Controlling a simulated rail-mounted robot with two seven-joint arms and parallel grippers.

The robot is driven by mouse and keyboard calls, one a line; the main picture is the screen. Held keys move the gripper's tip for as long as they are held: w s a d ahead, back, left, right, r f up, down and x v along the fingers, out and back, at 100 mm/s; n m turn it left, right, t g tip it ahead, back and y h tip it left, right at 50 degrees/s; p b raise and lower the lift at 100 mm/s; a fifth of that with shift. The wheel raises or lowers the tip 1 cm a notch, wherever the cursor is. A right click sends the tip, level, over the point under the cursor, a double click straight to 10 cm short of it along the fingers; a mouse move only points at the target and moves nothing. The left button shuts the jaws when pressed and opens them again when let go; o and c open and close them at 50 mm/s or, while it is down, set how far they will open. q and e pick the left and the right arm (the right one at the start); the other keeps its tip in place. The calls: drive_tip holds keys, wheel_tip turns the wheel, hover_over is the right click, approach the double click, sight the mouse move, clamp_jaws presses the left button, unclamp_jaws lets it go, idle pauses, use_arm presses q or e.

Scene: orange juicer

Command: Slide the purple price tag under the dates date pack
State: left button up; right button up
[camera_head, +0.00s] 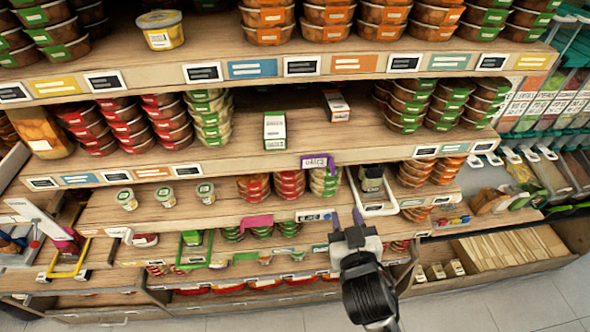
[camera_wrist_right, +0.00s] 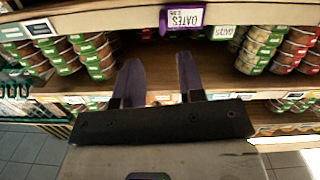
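The purple price tag (camera_head: 318,161) is on the front edge of the middle shelf. It also shows in the right wrist view (camera_wrist_right: 182,18), at the top, with its lettering upside down. Two small cartons stand on that shelf: a white and green one (camera_head: 274,131) left of the tag, and an orange and white one (camera_head: 336,105) farther back. Their print is too small to tell which is the date pack. My right gripper (camera_head: 346,218) is below the tag and slightly right. Its fingers (camera_wrist_right: 155,62) are apart with nothing between them. My left gripper is out of view.
Stacks of round tubs (camera_head: 410,104) stand right of the cartons, and more stacks (camera_head: 208,118) stand left. A white tray (camera_head: 372,208) is close to my right gripper. The shelf around the cartons has free room. Other labels (camera_head: 425,151) line the edge farther right.

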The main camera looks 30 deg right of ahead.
sight(334, 172)
drive_tip(key=shift+m+t, duration=0.5)
drive_tip(key=shift+t, duration=0.1)
drive_tip(key=p+x, duration=0.1)
drive_tip(key=x, duration=0.3)
drive_tip(key=r+p+x, duration=0.1)
drive_tip(key=x, duration=0.3)
drive_tip(key=p+x, duration=0.1)
drive_tip(key=x, duration=0.3)
drive_tip(key=shift+r, duration=0.3)
drive_tip(key=shift+x, duration=0.85)
drive_tip(key=shift+f, duration=0.1)
drive_tip(key=shift+c, duration=0.5)
clamp_jaws()
